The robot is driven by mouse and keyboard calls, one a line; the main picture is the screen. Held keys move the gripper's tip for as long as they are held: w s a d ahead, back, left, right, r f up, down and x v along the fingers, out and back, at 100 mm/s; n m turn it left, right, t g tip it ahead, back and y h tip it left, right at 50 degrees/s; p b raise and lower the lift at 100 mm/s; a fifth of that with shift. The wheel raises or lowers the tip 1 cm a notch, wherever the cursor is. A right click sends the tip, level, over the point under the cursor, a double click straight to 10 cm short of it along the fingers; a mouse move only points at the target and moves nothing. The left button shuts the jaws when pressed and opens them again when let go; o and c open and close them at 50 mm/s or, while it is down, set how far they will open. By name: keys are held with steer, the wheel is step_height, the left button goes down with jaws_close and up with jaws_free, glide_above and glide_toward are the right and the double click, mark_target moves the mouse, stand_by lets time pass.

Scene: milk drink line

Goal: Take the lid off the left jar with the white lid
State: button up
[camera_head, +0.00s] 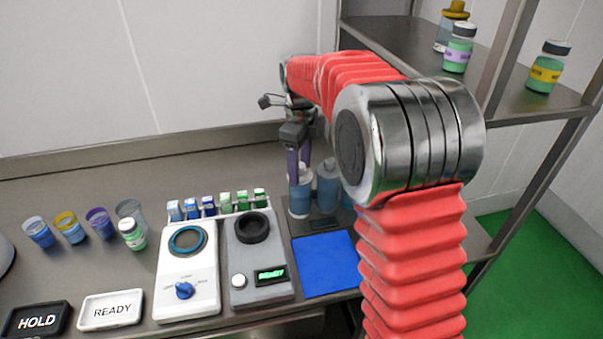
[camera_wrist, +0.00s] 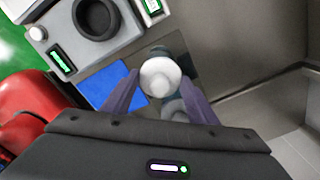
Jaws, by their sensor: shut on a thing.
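The left jar (camera_head: 299,201), with pale blue contents, stands on a dark mat behind the blue pad. Its white lid (camera_wrist: 158,76) shows from above in the wrist view, between the purple fingers of my gripper (camera_wrist: 160,88). In the head view my gripper (camera_head: 299,172) points down over this jar, its fingers shut on the lid at the top. I see no clear gap between lid and jar; the fingers hide part of it. A second bluish jar (camera_head: 327,187) stands close on the right.
A blue pad (camera_head: 326,264) lies in front of the jars. A grey device (camera_head: 260,284) with a READY display and a white dial device (camera_head: 187,285) stand left. A rack of small vials (camera_head: 218,208) is behind them. A shelf (camera_head: 420,52) with bottles rises at right.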

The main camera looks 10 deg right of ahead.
mark_target(301, 165)
steer(key=shift+r, duration=0.1)
step_height(301, 165, up, 10)
steer(key=shift+f, duration=0.1)
stand_by(0.4)
stand_by(0.4)
steer(key=s+d, duration=0.2)
steer(key=s, duration=0.6)
steer(key=s+d+f, duration=0.1)
steer(key=s+f, duration=0.9)
steer(key=f, duration=0.3)
